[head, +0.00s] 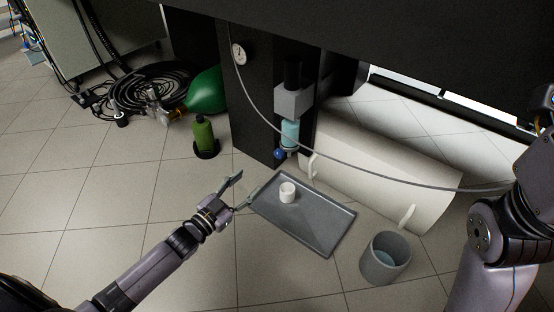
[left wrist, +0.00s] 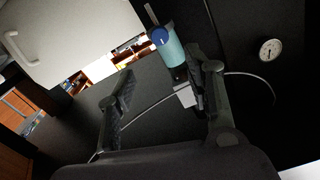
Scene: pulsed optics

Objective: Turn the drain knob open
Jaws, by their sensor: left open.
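The drain knob (head: 280,154) is a small blue knob at the bottom of a light-blue filter bowl (head: 290,134), under a grey block on a black column. In the left wrist view the blue knob (left wrist: 160,36) and bowl (left wrist: 170,54) show upside down, beyond the fingers. My left gripper (head: 242,185) is open and empty. It is to the left of and below the knob in the head view, apart from it. In the left wrist view its fingers (left wrist: 160,90) are spread wide. My right arm enters at the right; its gripper is out of view.
A thin hose (head: 375,185) crosses the front. A green bottle (head: 204,134) stands left. A white panel with handles (head: 390,160) is behind.

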